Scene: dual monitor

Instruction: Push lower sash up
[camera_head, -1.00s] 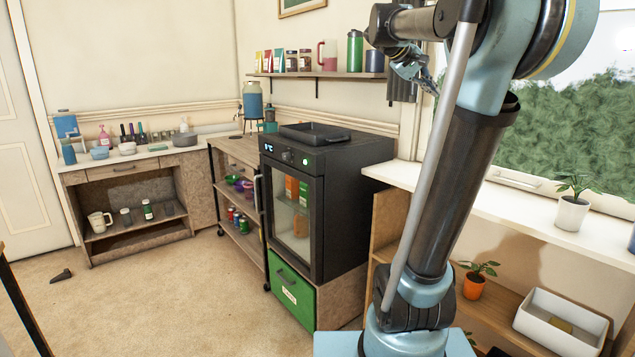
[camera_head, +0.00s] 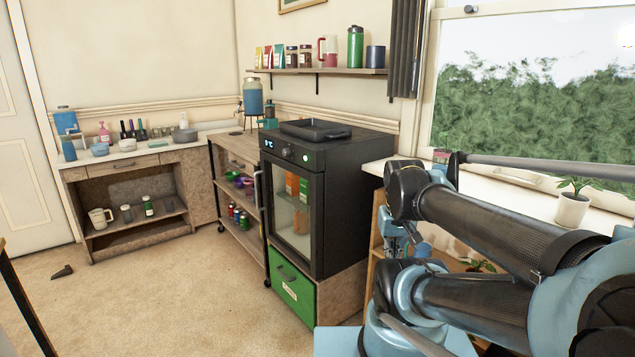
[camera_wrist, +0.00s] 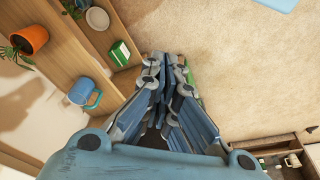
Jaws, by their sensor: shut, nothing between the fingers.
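The window's lower sash (camera_head: 530,115) is at the right in the head view, with hedge showing through its glass. A white pull (camera_head: 517,176) shows low on the window, just above the white sill; my arm hides part of the window's lower edge. The sash looks down, though its bottom edge is not clear. My gripper (camera_head: 393,248) is low in front of the shelf unit, well below and left of the sash and touching nothing I can see. In the wrist view my gripper (camera_wrist: 168,62) points down over the floor, its fingers together and empty.
The sill holds a potted plant (camera_head: 572,210). The wrist view shows the wooden shelf (camera_wrist: 68,55) with an orange pot (camera_wrist: 29,39), a blue mug (camera_wrist: 84,92) and a green box (camera_wrist: 119,53). Open carpet lies further left.

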